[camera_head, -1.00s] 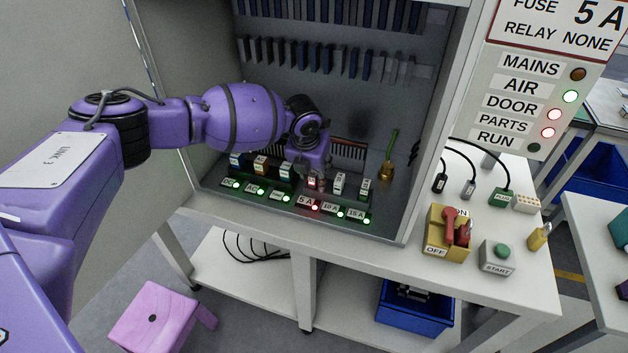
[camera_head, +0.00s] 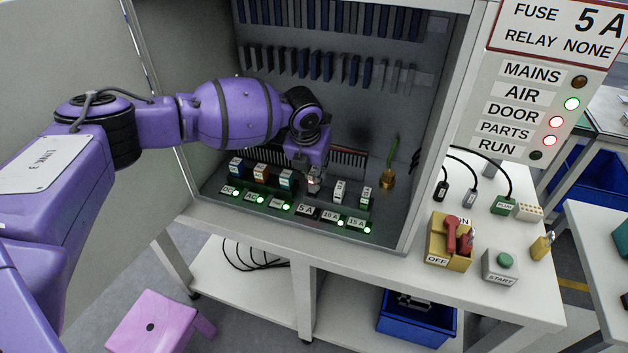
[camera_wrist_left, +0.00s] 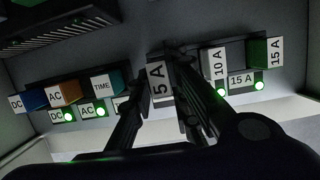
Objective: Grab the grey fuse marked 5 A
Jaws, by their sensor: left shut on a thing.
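The fuse marked 5 A (camera_wrist_left: 158,82) is between the fingers of my left gripper (camera_wrist_left: 160,75) in the left wrist view, its white label facing the camera. In the head view my left gripper (camera_head: 314,180) is inside the cabinet, above the 5 A slot label (camera_head: 306,210). The gripper is shut on the fuse and hides most of it. The fuse's body colour is hard to make out. No lit lamp shows at the 5 A slot. My right gripper is not in view.
Beside the 5 A place stand a 10 A fuse (camera_head: 340,191) and a 15 A fuse (camera_head: 365,196), close on the right. Several relays, including one marked AC (camera_head: 260,172), stand to the left. The cabinet's right wall (camera_head: 438,140) bounds the space. A sign (camera_head: 556,30) reads fuse 5 A, relay none.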

